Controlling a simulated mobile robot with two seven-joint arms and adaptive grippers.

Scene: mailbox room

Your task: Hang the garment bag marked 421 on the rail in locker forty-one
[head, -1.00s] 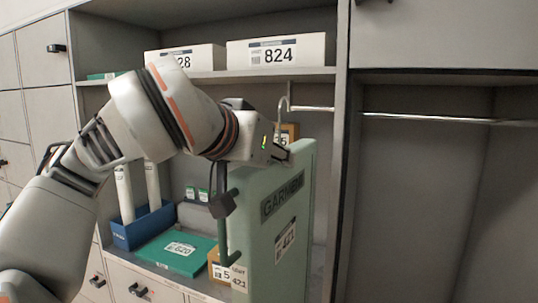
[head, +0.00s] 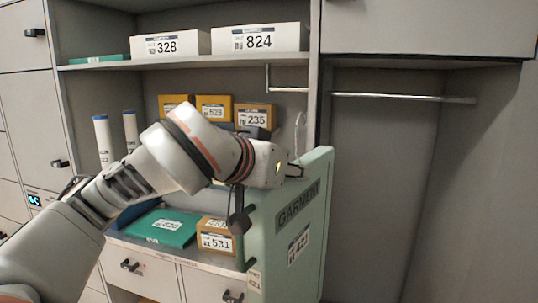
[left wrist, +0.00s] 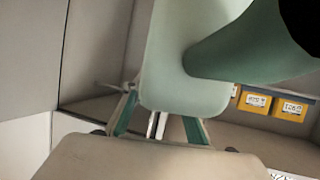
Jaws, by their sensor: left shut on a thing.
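The green garment bag marked 421 (head: 284,247) hangs upright in the head view, with its pale hook (head: 300,130) sticking up above its top. My left gripper (head: 296,171) is shut on the bag near its top. In the left wrist view, the bag (left wrist: 185,70) fills the upper middle, and my left gripper (left wrist: 157,122) is against its edge. The metal rail (head: 400,97) crosses the open tall locker at the right. The hook is left of the rail and lower in the picture, apart from it. My right gripper is out of view.
A divider (head: 314,95) stands between the shelves and the locker, partly behind the bag. The upper shelf (head: 190,60) carries white boxes 328 and 824 (head: 258,38). Several yellow boxes, a green package (head: 160,228) and box 531 (head: 215,241) sit lower. The locker below the rail looks empty.

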